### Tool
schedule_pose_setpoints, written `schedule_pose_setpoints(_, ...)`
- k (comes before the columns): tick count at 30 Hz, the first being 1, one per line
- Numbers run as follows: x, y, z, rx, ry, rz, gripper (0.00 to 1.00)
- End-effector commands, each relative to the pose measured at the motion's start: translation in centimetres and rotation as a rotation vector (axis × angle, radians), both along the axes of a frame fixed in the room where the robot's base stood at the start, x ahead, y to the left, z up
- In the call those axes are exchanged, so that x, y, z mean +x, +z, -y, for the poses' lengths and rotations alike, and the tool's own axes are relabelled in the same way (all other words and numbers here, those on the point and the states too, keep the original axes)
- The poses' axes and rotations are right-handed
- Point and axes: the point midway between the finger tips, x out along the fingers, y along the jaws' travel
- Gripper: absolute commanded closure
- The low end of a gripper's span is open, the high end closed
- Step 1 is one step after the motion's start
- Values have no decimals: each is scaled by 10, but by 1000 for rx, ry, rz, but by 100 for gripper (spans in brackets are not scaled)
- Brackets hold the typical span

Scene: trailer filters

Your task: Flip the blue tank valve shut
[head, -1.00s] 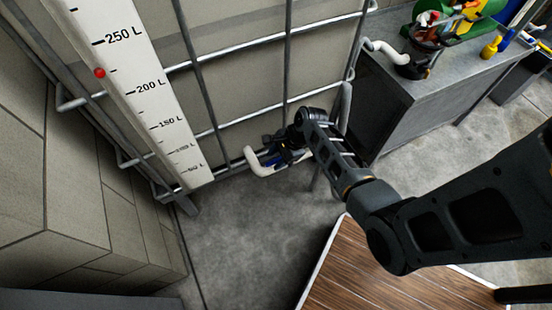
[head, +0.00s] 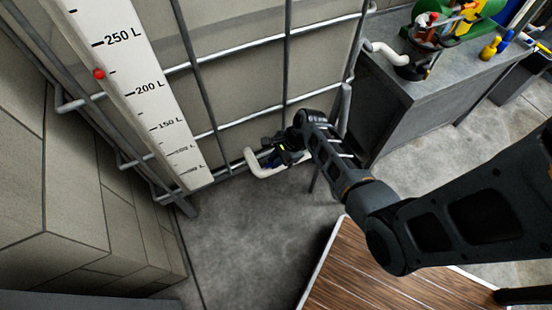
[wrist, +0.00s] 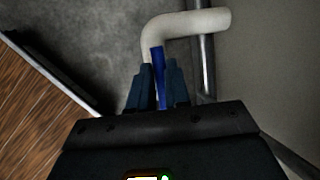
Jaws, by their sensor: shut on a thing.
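The blue valve handle (wrist: 158,62) lies between the two fingers of my gripper (wrist: 159,76) in the wrist view, and the gripper is shut on it. The handle's tip sticks out beyond the fingers, beside a bent white pipe (wrist: 185,24). In the head view, my gripper (head: 277,153) is low at the front of the caged tank (head: 240,85), by the same white pipe (head: 254,163). Only a small bit of blue (head: 268,160) shows there; my arm and gripper hide most of the valve.
A tall white level gauge (head: 150,100) with a red marker stands on the tank's left. A grey bench (head: 400,100) with a green machine (head: 480,20) is at the right. A wooden-topped surface (head: 350,270) is in front. Grey floor is clear below the valve.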

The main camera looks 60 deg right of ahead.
Motion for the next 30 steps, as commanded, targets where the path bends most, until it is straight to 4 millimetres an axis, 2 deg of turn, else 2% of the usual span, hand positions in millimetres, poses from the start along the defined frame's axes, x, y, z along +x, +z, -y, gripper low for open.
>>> schedule_pose_setpoints(11,-1,0,0,1,10,-1,100)
schedule_pose_setpoints(17,-3,2,-2,2,78,-1,100)
schedule_pose_setpoints(30,-20,2,-6,1,442,-1,100)
